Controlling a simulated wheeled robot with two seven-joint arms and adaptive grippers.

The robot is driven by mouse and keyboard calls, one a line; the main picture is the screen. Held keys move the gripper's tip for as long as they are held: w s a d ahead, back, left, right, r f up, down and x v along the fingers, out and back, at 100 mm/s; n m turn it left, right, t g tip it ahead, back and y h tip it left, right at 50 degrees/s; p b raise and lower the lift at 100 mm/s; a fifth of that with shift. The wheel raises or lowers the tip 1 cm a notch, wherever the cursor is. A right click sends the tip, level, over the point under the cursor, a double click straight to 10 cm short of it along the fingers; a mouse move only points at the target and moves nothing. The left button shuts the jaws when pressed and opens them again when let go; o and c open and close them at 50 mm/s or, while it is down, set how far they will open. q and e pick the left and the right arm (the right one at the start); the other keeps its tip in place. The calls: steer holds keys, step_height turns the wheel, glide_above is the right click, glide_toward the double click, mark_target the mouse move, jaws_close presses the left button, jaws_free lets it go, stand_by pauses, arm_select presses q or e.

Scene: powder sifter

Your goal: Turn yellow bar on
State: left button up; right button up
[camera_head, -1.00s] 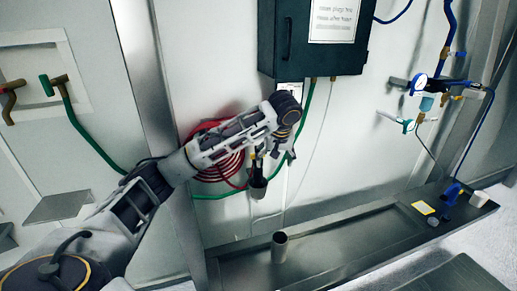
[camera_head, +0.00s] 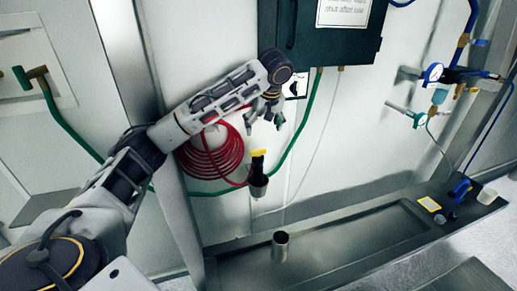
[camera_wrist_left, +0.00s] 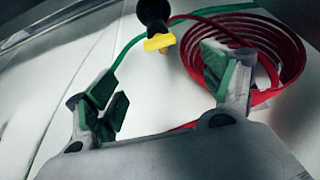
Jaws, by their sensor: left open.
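The yellow bar (camera_head: 258,153) sits at the top of a black nozzle (camera_head: 257,167) that stands in a grey cup-like holder (camera_head: 258,186) on the wall. In the left wrist view the yellow bar (camera_wrist_left: 159,42) lies ahead of my fingers, roughly between their lines and apart from them. My left gripper (camera_head: 264,118) is open and empty, a little above the bar in the head view. Its green-padded fingers (camera_wrist_left: 161,90) are spread in the wrist view. My right gripper is in neither view.
A coiled red hose (camera_head: 212,155) hangs left of the holder, and a green hose (camera_head: 303,125) passes on its right. A dark cabinet (camera_head: 325,50) is above. A metal cup (camera_head: 280,246) stands on the ledge below. Gauges and valves (camera_head: 433,73) are at right.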

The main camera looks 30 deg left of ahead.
mark_target(258, 150)
arm_select(q)
steer(key=x, duration=1.4)
steer(key=shift+d+p, duration=0.1)
steer(key=shift+p, duration=0.25)
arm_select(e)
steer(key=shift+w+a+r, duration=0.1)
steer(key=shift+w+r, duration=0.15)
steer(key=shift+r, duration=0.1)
arm_select(q)
steer(key=shift+c, duration=0.5)
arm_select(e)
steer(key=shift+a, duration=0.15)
arm_select(q)
steer(key=c, duration=0.9)
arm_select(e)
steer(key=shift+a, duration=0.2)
